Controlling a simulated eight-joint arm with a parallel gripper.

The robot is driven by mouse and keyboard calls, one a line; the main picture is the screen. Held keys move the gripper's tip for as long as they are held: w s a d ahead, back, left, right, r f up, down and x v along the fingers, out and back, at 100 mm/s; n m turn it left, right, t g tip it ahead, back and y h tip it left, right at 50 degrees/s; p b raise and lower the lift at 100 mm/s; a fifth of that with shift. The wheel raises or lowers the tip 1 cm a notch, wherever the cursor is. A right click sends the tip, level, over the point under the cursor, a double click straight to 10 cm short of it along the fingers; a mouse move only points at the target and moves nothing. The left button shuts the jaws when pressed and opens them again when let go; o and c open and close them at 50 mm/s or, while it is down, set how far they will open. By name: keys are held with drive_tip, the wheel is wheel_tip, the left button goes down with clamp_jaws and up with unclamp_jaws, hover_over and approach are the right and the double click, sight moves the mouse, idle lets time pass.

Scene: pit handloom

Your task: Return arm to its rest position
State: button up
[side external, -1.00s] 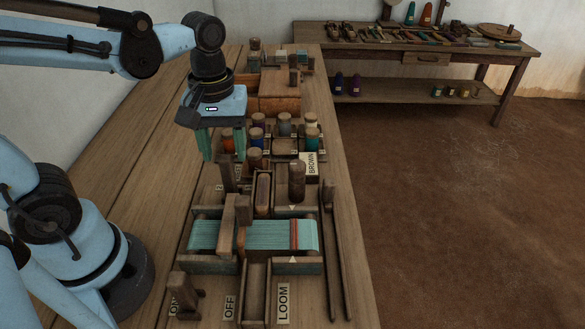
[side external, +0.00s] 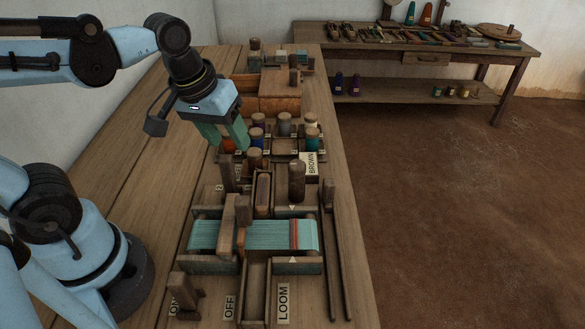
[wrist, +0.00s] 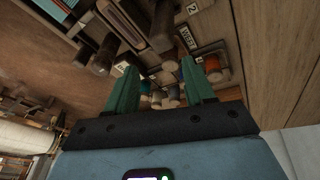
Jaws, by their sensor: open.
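My gripper (side external: 229,148) is in the air over the left part of the workbench (side external: 110,185), beside the rack of thread bobbins. Its two green fingers are spread, tilted down and to the right, with nothing between them. In the wrist view my gripper (wrist: 161,68) also shows open and empty, with bobbins seen beyond the gap between the fingers. The side view overlaps the fingers with the orange and red bobbins; I cannot tell the exact distance, but no contact shows.
The small loom with teal warp (side external: 265,236) lies at the front of the bench. Several bobbins (side external: 284,124) and a wooden box (side external: 280,94) are farther back. The bench's left side is bare. A side table (side external: 420,44) stands back right.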

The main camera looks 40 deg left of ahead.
drive_tip(key=shift+w+a+m+t, duration=0.15)
drive_tip(key=shift+w+m+t, duration=0.15)
drive_tip(key=shift+m+t, duration=0.75)
drive_tip(key=shift+w+a+m+t, duration=0.1)
drive_tip(key=shift+w+m+t, duration=0.2)
drive_tip(key=shift+m+t, duration=0.7)
drive_tip(key=shift+m+g, duration=0.25)
